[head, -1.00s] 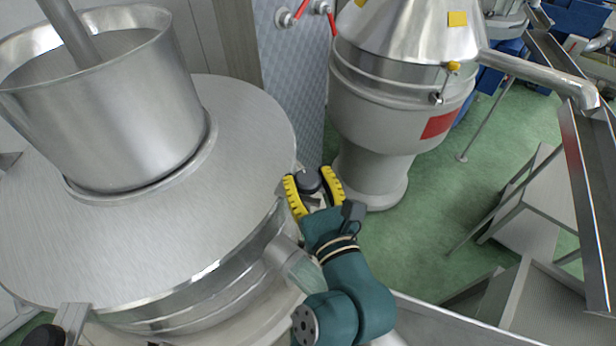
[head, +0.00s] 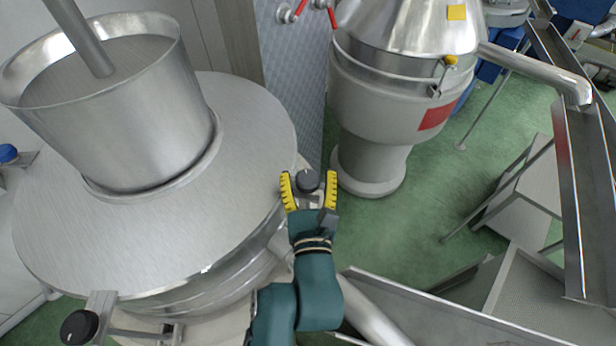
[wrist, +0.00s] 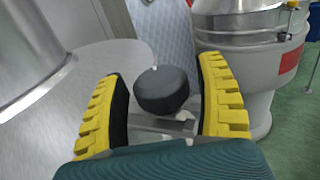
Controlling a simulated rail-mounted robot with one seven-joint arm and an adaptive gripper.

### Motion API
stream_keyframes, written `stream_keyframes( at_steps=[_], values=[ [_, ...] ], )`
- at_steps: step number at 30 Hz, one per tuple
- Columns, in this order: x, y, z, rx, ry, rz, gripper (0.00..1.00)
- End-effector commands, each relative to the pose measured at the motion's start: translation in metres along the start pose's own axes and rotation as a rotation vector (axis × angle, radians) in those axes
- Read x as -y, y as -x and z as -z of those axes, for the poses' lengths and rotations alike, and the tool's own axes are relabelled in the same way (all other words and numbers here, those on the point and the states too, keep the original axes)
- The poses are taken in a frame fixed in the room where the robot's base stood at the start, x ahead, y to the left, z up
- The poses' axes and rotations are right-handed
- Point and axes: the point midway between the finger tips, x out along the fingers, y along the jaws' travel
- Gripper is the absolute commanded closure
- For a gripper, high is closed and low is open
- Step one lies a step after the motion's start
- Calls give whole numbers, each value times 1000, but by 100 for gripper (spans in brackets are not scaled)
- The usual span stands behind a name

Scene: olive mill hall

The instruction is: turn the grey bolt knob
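The dark grey bolt knob (head: 307,180) is a short round cap on a metal bracket at the right edge of the large round steel vessel. It also shows in the wrist view (wrist: 162,89), between the fingers. My gripper (head: 309,189) has two yellow ribbed fingers with black inner pads. The fingers are spread, one on each side of the knob. In the wrist view, my gripper (wrist: 162,72) shows a narrow gap on both sides of the knob, so it looks open and not pressed on it. The bracket is partly hidden behind my wrist.
The steel vessel's broad lid (head: 240,130) carries a hopper (head: 125,115) left of my gripper. A black knob (head: 78,326) and a blue knob (head: 7,153) sit at its other edges. A grey conical machine (head: 395,95) stands behind right. Green floor lies between.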

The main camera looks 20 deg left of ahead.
Motion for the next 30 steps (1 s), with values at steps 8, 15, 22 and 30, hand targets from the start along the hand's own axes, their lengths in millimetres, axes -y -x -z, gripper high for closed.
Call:
stream_keyframes(
  at_steps=[8,15,22,30],
  values=[
    [0,0,0,-1,-1,-1,21],
    [0,23,2,-3,-3,0,21],
    [1,80,2,-5,-3,3,21],
    [0,119,0,-2,-2,0,21]
  ],
)
